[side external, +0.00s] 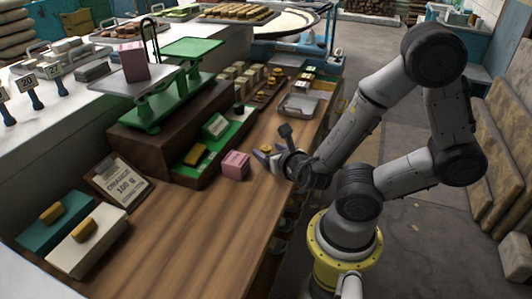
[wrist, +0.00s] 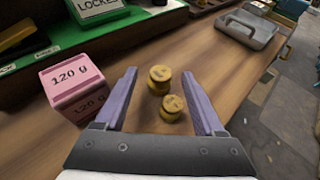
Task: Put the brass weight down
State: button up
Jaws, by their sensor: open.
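Two round brass weights, a rear one (wrist: 159,76) and a nearer one (wrist: 172,106), show close together on the wooden counter (side external: 190,228) in the wrist view. The rear one looks taller or stacked; I cannot tell which. My gripper (wrist: 159,72) is open, its purple fingers on either side of the weights with visible gaps. In the side view my gripper (side external: 268,157) is low over the counter, and a bit of brass (side external: 265,148) shows by its fingers. A pink block marked 120 g (wrist: 78,92) stands left of my left finger; it also shows in the side view (side external: 236,165).
A green balance scale (side external: 150,110) on a dark box holds another pink block (side external: 132,62) on its left pan. A green tray (side external: 207,148) lies behind the counter's near area. A grey metal tin (side external: 299,106) sits farther back.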

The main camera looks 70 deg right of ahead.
jog(key=shift+w+d+f, duration=0.2)
jog(key=shift+w+d, duration=0.1)
jog(key=shift+d, duration=0.1)
grip_shut()
